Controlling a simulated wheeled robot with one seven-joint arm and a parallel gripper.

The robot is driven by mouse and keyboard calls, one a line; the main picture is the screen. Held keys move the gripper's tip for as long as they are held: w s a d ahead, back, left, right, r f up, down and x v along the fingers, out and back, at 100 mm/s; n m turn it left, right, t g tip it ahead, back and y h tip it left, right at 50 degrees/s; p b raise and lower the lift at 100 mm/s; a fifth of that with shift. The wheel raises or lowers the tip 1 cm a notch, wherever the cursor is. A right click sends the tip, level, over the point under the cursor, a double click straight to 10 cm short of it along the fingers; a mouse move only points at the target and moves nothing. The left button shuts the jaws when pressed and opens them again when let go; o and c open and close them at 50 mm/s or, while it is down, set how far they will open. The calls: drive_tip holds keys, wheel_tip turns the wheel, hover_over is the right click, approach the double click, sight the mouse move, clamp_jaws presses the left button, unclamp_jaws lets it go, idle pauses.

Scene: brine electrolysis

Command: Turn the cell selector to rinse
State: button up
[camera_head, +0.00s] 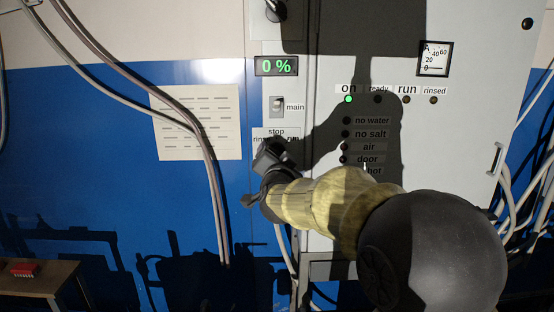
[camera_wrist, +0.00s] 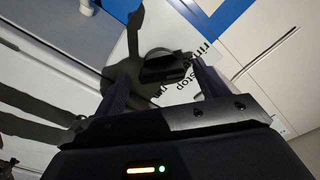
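The cell selector (camera_wrist: 165,66) shows in the wrist view as a dark knob on the pale panel, with the words "rinse" and "stop" printed beside it. My gripper (camera_head: 272,157) is at the panel just below the "stop" label and hides the selector in the head view. In the wrist view its two fingers stand apart, one on each side of the knob, with the knob between their tips. I cannot tell whether either finger touches it. The knob's pointing direction is not clear.
Above are the main switch (camera_head: 278,107) and a green "0 %" display (camera_head: 277,66). The "on" lamp (camera_head: 348,99) is lit green. A dial meter (camera_head: 435,58) is at the upper right. Cables (camera_head: 190,125) hang left of the cabinet, before a paper sheet (camera_head: 226,120).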

drive_tip(key=s+b, duration=0.4)
drive_tip(key=s, duration=1.3)
drive_tip(key=shift+s, duration=0.2)
drive_tip(key=s+d+f+n+g+y, duration=0.1)
drive_tip(key=d+f+n+g, duration=0.2)
drive_tip(key=f, duration=0.7)
drive_tip(key=d+f+n+g+y, duration=0.1)
drive_tip(key=d+f+n+g, duration=0.3)
drive_tip(key=f, duration=0.7)
drive_tip(key=s+d+f+g+h, duration=0.1)
drive_tip(key=s+d+f+g, duration=0.2)
drive_tip(key=s+f, duration=0.3)
drive_tip(key=s+d+f+g+h, duration=0.1)
drive_tip(key=s+d+f+g, duration=0.2)
drive_tip(key=s+f+g, duration=0.2)
wheel_tip(320, 180, down, 2)
drive_tip(key=shift+s+d+f+n, duration=0.15)
drive_tip(key=shift+s+n, duration=0.25)
drive_tip(key=shift+s, duration=0.4)
